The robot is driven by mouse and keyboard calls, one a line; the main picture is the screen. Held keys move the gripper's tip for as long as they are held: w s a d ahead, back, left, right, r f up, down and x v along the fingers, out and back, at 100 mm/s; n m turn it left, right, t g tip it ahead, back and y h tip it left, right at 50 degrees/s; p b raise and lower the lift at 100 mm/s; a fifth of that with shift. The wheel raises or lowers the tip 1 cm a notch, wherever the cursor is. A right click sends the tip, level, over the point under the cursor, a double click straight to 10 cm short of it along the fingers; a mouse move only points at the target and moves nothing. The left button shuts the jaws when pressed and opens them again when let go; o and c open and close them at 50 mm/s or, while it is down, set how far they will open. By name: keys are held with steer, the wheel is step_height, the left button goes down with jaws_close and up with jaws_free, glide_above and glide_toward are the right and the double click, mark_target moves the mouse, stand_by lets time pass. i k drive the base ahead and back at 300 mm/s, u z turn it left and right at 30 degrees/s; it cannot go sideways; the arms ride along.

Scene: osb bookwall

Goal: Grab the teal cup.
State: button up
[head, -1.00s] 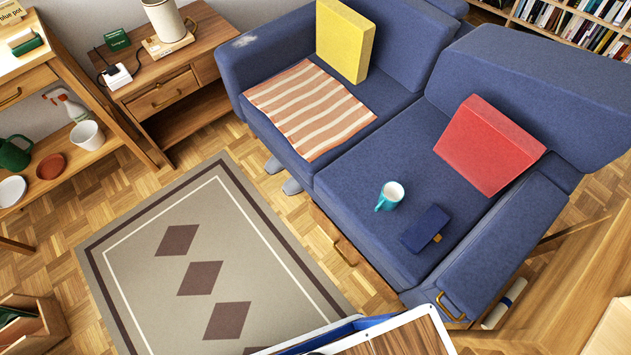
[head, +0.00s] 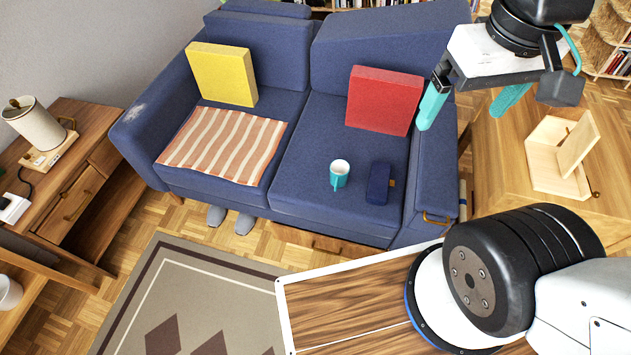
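The teal cup (head: 339,175) stands upright on the right seat of the blue sofa (head: 300,205). It is teal outside and pale inside. My gripper (head: 472,108) is at the upper right, in front of the sofa's right armrest and the wooden table. Its two teal fingers are spread wide apart with nothing between them. It is to the right of the cup and clearly apart from it in the picture.
A dark blue case (head: 379,183) lies just right of the cup. A red cushion (head: 384,100) leans behind it. A striped cloth (head: 222,145) and yellow cushion (head: 222,75) are on the left seat. A wooden table (head: 510,145) with a wooden stand (head: 545,170) is at right.

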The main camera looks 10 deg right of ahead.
mark_target(339, 168)
steer(key=u, duration=1.95)
steer(key=k, duration=1)
steer(key=z, duration=1.45)
steer(key=i, duration=0.5)
steer(key=u, duration=0.05)
